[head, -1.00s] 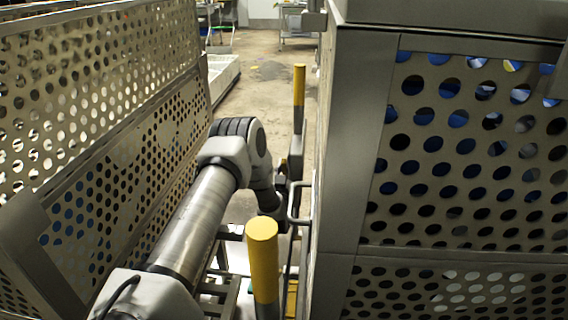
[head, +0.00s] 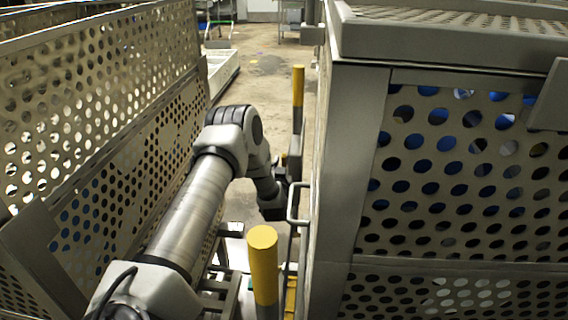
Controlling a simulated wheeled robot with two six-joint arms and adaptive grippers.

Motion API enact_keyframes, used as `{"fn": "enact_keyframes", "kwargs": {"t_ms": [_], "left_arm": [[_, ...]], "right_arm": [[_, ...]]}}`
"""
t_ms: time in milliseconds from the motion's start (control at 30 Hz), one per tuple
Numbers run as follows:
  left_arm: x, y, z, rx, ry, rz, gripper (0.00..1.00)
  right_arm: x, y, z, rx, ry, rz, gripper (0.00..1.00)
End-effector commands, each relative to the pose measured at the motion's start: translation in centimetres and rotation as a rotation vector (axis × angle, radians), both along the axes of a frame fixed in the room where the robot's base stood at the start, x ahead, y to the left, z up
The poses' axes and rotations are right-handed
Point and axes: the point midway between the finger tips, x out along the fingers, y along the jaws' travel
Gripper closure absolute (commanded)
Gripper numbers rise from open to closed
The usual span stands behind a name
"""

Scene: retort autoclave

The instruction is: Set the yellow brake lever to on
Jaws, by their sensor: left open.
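My left arm reaches forward from the lower left through the gap between two perforated metal baskets. My left gripper (head: 288,187) is a small dark shape at the arm's far end, beside the right basket's side handle; its fingers are mostly hidden, and it is open. A yellow-topped upright post (head: 264,262) stands near me in the gap, and a similar yellow post (head: 298,88) stands further off, beyond the gripper. A small yellow strip (head: 291,296) shows low down behind the near post. I cannot tell which yellow part is the brake lever or how it is set. My right gripper is not seen.
The right perforated basket (head: 345,150) and the left perforated basket (head: 80,90) wall in a narrow gap. A metal handle (head: 292,205) sticks out from the right basket into the gap. Low metal framing (head: 220,290) lies below my arm. Open floor (head: 262,85) lies beyond.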

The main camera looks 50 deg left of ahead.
Motion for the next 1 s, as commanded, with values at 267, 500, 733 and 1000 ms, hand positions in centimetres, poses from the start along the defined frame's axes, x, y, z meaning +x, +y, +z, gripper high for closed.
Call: {"fn": "enact_keyframes", "kwargs": {"t_ms": [267, 500, 733, 1000], "left_arm": [[-3.5, -2.9, -0.2, -0.003, 0.002, 0.000, 0.58], [-5.8, -4.8, -0.2, -0.001, -0.001, 0.001, 0.58], [-5.9, -4.9, -0.2, -0.001, -0.001, 0.001, 0.58], [-8.4, -6.1, 0.3, 0.081, -0.013, 0.047, 1.00]], "right_arm": [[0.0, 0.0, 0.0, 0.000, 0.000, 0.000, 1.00], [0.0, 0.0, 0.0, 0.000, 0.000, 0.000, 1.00], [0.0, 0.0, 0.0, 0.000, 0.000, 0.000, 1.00], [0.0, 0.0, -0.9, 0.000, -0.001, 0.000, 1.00]]}}
